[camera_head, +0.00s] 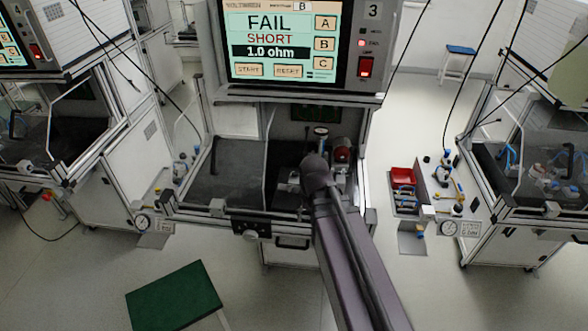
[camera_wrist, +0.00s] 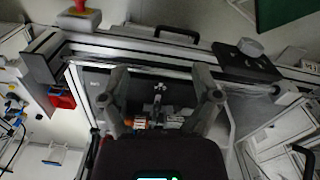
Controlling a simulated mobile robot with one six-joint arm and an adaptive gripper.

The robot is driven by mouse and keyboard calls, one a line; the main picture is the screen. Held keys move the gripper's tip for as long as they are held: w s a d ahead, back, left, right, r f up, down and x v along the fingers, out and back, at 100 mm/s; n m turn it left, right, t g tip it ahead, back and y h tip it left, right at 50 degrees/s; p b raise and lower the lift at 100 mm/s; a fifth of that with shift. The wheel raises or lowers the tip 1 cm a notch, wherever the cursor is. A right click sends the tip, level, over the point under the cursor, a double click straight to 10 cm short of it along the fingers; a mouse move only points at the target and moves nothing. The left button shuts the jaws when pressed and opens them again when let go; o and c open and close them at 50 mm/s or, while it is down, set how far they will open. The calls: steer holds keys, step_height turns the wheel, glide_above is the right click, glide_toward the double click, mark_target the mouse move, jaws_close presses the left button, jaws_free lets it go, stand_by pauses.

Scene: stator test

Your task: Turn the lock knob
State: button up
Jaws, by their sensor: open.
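The knob lies to the right of the fingers in the wrist view. My arm hides the gripper in the head view.
The tester screen (camera_head: 285,40) above the station reads FAIL, SHORT, 1.0 ohm. A red push button (camera_wrist: 78,7) sits near the rail. A green-topped stool (camera_head: 175,294) stands front left. A red bin (camera_head: 403,175) is on the right. Similar stations flank this one; open floor lies in front.

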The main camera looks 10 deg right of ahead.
mark_target(295, 171)
steer(key=w+r+m+p, duration=0.4)
steer(key=w, duration=0.9)
steer(key=w+r+m+p, duration=0.4)
steer(key=w+m, duration=0.1)
steer(key=w, duration=0.8)
steer(key=shift+w+d+r, duration=0.15)
steer(key=shift+w+r, duration=0.2)
steer(key=shift+r, duration=0.05)
steer(key=shift+f, duration=0.15)
step_height(295, 171, down, 14)
steer(key=b, duration=1.3)
steer(key=shift+r, duration=0.25)
steer(key=shift+s, duration=0.1)
jaws_close()
